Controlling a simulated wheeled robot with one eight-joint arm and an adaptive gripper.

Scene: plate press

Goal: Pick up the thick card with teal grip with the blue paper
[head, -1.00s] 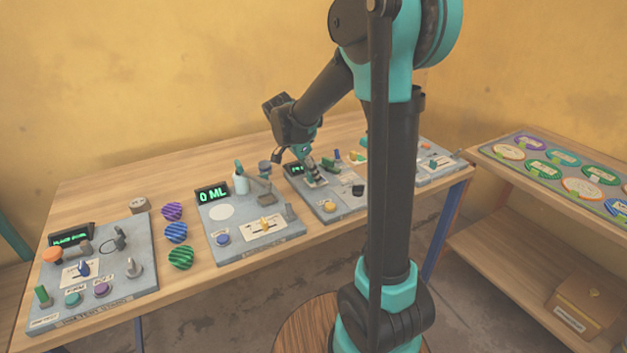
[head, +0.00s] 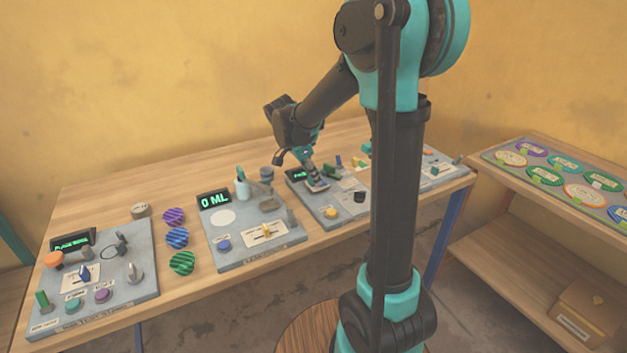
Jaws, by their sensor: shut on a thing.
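My gripper (head: 311,176) points down over the third grey panel (head: 345,205) on the workbench, right of the panel with the "0 ML" display. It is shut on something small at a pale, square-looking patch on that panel. The held thing is mostly hidden by the fingers and too small to make out, so I cannot tell whether it is the card with the teal grip. I cannot pick out the blue paper with certainty.
The wooden bench (head: 110,195) carries several grey panels with knobs and levers. Striped purple, blue and green discs (head: 177,238) lie between two panels. A shelf (head: 500,190) on the right holds a tray of coloured oval plates. A wooden box (head: 588,305) sits below.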

